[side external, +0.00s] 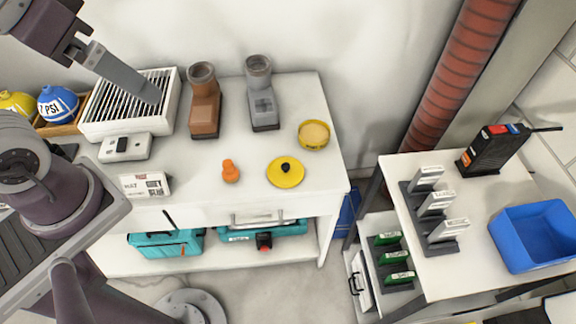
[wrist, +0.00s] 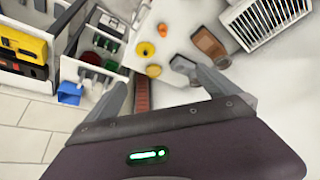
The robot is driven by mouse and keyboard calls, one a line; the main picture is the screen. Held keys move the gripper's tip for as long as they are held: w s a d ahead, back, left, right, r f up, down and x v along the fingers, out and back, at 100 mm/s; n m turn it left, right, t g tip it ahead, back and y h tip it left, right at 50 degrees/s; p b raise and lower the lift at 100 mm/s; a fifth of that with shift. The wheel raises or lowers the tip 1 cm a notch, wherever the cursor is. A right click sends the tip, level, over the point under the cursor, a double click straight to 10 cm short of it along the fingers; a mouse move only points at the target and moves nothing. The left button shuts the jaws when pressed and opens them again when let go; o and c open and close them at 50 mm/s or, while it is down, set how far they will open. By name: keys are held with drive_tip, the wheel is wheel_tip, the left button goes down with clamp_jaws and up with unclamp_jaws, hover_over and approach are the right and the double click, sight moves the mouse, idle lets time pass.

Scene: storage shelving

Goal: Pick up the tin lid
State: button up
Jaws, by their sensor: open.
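The tin lid is a flat yellow disc with a black knob (side external: 280,181), lying on the white table near its front right. It also shows small in the wrist view (wrist: 143,52). An open yellow tin (side external: 313,143) stands behind it, also in the wrist view (wrist: 153,71). My gripper (wrist: 163,84) is open and empty, its two fingers spread across the wrist view. In the side view one long grey finger shows at upper left, high over the slatted white box and well away from the lid.
A small orange object (side external: 231,172) stands left of the lid. Brown (side external: 205,108) and grey (side external: 263,107) boot-shaped pieces stand behind. The slatted box (side external: 130,105) is at the back left. A red pipe (side external: 455,80) rises right of the table, near a side table with a blue bin (side external: 535,236).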

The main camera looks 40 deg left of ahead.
drive_tip(key=w+d+f+n+g, duration=0.1)
drive_tip(key=w+d+n, duration=0.15)
drive_tip(key=w, duration=0.65)
drive_tip(key=n+g, duration=0.4)
drive_tip(key=n, duration=0.8)
hover_over(287, 167)
drive_tip(key=f, duration=3)
drive_tip(key=shift+w+a+f, duration=0.1)
drive_tip(key=shift+w+f, duration=0.1)
wheel_tip(287, 167, down, 8)
drive_tip(key=shift+s+r, duration=0.15)
drive_tip(key=shift+r, duration=0.1)
drive_tip(key=c, duration=1)
drive_tip(key=shift+n, duration=0.25)
drive_tip(key=r, duration=0.9)
drive_tip(key=shift+w+a+r, duration=0.15)
drive_tip(key=shift+w+r, duration=0.2)
drive_tip(key=shift+w, duration=0.05)
drive_tip(key=shift+c, duration=0.2)
drive_tip(key=w+n, duration=0.9)
drive_tip(key=w, duration=0.5)
drive_tip(key=shift+a+f, duration=0.2)
drive_tip(key=shift+f, duration=1.25)
drive_tip(key=shift+a+f, duration=0.15)
drive_tip(key=shift+f, duration=1.3)
